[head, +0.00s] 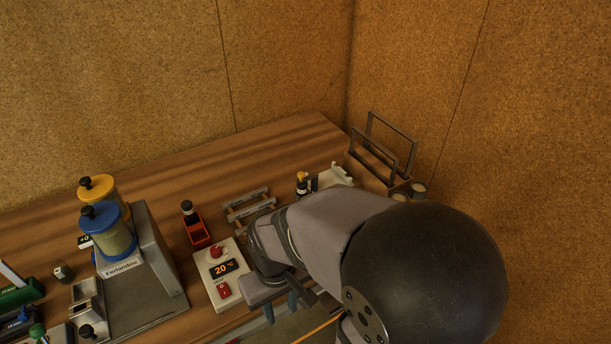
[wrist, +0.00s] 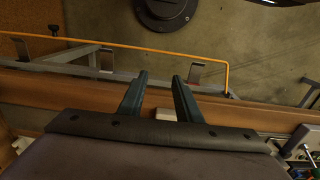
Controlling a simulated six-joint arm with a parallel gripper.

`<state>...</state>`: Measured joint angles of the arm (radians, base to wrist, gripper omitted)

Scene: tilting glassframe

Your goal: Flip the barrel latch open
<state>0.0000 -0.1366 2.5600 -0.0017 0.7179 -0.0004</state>
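My gripper (wrist: 159,80) points past the front edge of the bench in the wrist view, its two dark teal fingers apart with nothing held between them. In the head view my gripper (head: 280,308) shows at the bench's front edge, partly hidden by my own arm. An orange rod (wrist: 120,45) with a bent right end runs beyond the fingertips, alongside grey metal brackets (wrist: 195,73). The orange rod also shows in the head view (head: 318,328). I cannot make out a barrel latch with certainty in either view.
A white control box (head: 222,275) reading 20 °C stands just left of my gripper. A red device (head: 196,228), a grey rack (head: 248,204) and upright metal frames (head: 388,143) stand on the wooden bench (head: 285,140). A dispenser with jars (head: 110,235) is farther left.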

